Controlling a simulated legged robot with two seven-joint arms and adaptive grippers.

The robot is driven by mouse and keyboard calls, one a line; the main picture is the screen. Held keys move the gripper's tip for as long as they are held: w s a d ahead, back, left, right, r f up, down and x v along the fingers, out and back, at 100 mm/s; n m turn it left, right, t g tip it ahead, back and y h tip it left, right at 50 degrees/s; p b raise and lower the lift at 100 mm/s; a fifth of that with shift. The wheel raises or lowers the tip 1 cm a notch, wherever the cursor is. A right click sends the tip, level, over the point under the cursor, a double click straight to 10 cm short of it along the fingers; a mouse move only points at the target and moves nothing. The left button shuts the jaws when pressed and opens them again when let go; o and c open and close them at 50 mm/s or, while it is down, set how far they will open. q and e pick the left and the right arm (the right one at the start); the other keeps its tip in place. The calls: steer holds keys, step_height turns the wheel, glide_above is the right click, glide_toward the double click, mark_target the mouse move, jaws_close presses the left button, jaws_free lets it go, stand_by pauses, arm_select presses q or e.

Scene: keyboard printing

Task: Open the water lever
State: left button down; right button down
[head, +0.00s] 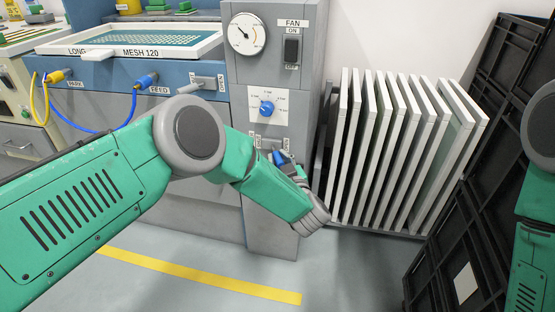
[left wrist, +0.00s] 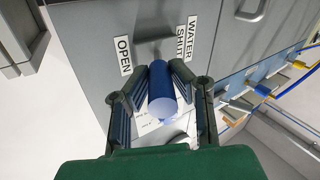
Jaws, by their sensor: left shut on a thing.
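The water lever has a blue cylindrical handle (left wrist: 161,92) that points toward the left wrist camera. It comes out of a grey panel between an "OPEN" label (left wrist: 124,55) on the left and a "WATER SHUT" label (left wrist: 187,40) on the right. My left gripper (left wrist: 162,70) has one finger on each side of the handle and is shut on it. In the head view the left gripper (head: 284,160) is at the grey control column, below the dial, and hides most of the lever. My right gripper is out of view.
The grey column carries a gauge (head: 246,33), a fan switch (head: 291,50) and a blue knob (head: 266,107). White screens (head: 402,150) stand in a rack to the right. A black panel (head: 480,150) leans farther right. Blue and yellow hoses (head: 132,100) hang at left.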

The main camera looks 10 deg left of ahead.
arm_select(q)
steer(key=c, duration=1.4)
jaws_free()
steer(key=shift+s+d+f, duration=0.3)
steer(key=shift+d+f, duration=0.1)
steer(key=shift+d, duration=0.1)
steer(key=shift+w+r, duration=0.15)
steer(key=shift+r, duration=0.1)
steer(key=v, duration=1.2)
